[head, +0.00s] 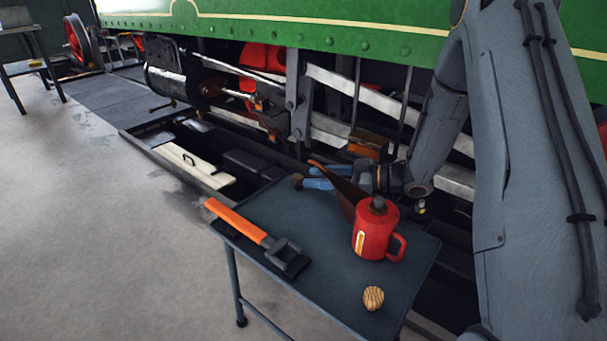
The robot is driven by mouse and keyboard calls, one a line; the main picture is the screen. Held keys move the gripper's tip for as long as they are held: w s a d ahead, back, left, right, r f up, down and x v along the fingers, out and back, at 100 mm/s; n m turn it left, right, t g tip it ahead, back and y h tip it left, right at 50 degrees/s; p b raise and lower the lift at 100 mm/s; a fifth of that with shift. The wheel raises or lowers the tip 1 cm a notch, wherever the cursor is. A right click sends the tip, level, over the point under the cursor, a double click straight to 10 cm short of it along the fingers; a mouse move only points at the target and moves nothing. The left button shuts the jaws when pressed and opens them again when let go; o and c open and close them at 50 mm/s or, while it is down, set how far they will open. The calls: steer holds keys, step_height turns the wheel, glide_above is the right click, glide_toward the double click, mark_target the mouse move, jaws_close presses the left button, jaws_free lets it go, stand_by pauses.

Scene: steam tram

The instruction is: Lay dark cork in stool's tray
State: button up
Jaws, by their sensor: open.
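My gripper (306,181) has blue fingers and is open, reaching left past the far edge of the dark table, behind the oil can's spout. A small dark brown piece (297,181) shows at the fingertips; it may be the dark cork, but I cannot tell whether it touches them. A light striped cork-like piece (373,298) lies at the table's near edge.
The dark table (325,240) also holds an orange-handled tool (255,235) at its left. Behind it is an open pit with a pale board (192,166) across it. The green tram (330,35) stands beyond. The grey floor at left is clear.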

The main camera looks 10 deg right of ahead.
steer(key=p+v, duration=0.1)
steer(key=v, duration=0.5)
steer(key=shift+d, duration=0.2)
steer(key=shift+s+p, duration=0.1)
steer(key=shift+p, duration=0.2)
